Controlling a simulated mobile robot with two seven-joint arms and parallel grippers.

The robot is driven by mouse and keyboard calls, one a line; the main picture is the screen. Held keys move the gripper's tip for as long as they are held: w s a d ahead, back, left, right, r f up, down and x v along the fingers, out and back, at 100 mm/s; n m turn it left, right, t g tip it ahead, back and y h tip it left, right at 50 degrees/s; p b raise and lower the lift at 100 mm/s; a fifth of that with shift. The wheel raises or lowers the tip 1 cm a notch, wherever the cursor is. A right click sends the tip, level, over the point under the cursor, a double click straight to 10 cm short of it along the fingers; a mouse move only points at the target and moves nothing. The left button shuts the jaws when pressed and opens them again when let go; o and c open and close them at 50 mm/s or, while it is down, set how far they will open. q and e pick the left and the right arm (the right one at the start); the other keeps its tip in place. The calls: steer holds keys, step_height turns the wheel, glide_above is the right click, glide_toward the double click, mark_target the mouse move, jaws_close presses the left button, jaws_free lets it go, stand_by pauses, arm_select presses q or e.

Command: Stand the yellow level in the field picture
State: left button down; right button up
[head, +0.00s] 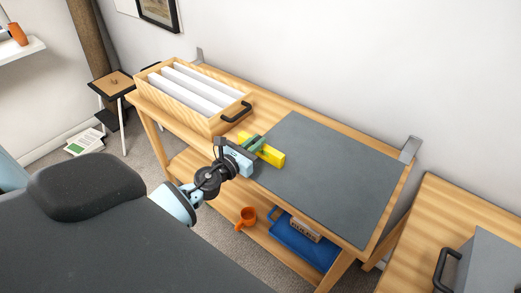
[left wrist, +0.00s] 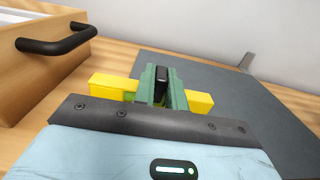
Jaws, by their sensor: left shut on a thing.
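The yellow level (head: 270,156) lies level, long side across my left gripper (head: 251,147), near the left end of the grey mat on the wooden bench. My left gripper's green fingers are shut around its middle; in the left wrist view yellow ends of the level (left wrist: 112,86) stick out on both sides of the fingers (left wrist: 160,88). I cannot tell whether its underside touches the surface. A framed picture (head: 158,12) hangs on the back wall, cut off by the top edge; I cannot tell what it shows. My right gripper is not in view.
A wooden crate with white dividers and a black handle (head: 236,112) stands left of the grey mat (head: 330,170), which is otherwise clear. The lower shelf holds an orange mug (head: 246,218) and a blue tray (head: 290,246). A wooden cabinet (head: 450,210) stands at right.

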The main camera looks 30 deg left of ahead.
arm_select(q)
steer(key=shift+r, duration=0.15)
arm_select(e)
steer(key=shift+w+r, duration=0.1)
